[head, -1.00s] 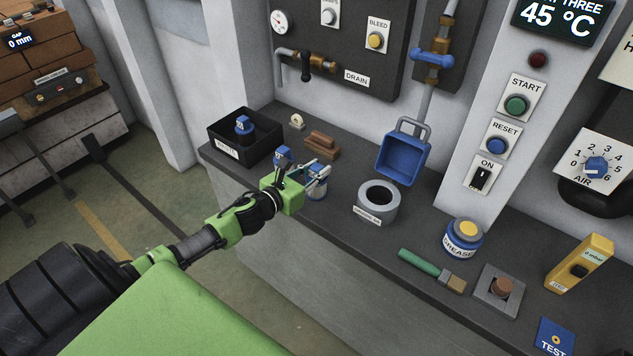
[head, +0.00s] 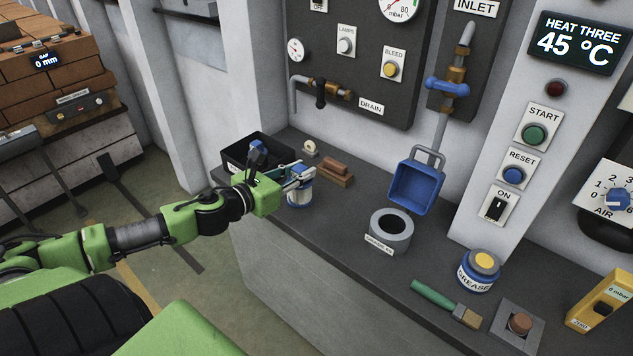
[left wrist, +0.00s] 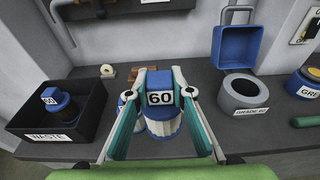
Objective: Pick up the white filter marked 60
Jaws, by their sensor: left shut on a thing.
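The white filter marked 60 has a pleated white body and a blue cap with a 60 label. It shows upright in the left wrist view (left wrist: 163,123) and partly below my gripper in the head view (head: 299,197). My left gripper (left wrist: 160,82) is shut on its blue cap, one finger on each side; it also shows in the head view (head: 298,174). I cannot tell whether the filter's base touches the bench. Another blue-and-white item (left wrist: 124,101) is partly hidden behind the left finger. My right gripper is not in view.
The black WASTE bin (left wrist: 88,117) at left holds a blue-capped item (left wrist: 62,103). To the right stand a grey ring holder labelled GRADE 60 (left wrist: 267,97), a blue scoop-like box (head: 414,188) and a GREASE tin (head: 479,271). Brown blocks (head: 333,172) lie behind.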

